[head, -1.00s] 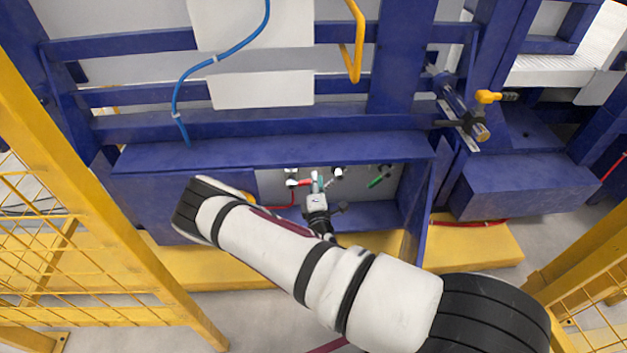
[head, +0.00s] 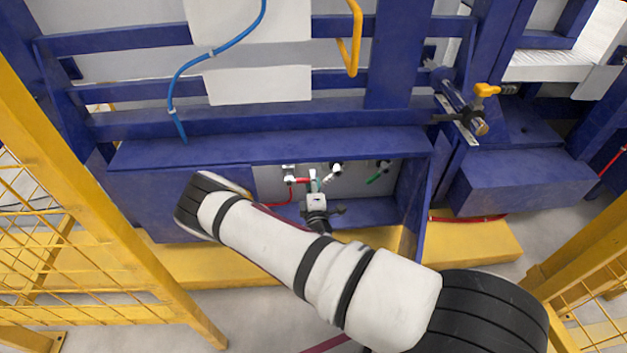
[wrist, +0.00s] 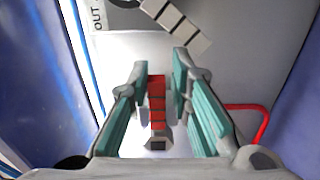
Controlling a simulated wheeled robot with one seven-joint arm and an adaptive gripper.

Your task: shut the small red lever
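The small red lever (wrist: 157,100) shows in the wrist view as a banded red bar lying between the two fingers of my gripper (wrist: 161,68). The fingers have teal pads and stand apart, with a visible gap on each side of the lever. My gripper is open and not closed on it. In the head view the red lever (head: 303,180) is small, pointing sideways from its fitting inside the blue recess. My gripper (head: 314,181) is at its right end there and hides part of it. I cannot tell how deep the lever sits between the fingers.
A white lever (head: 331,173) and a green lever (head: 375,178) sit to the right on the same panel. A red hose (head: 280,201) hangs below the red lever. Blue walls (head: 412,190) bound the recess. Yellow mesh fences (head: 50,255) stand in front.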

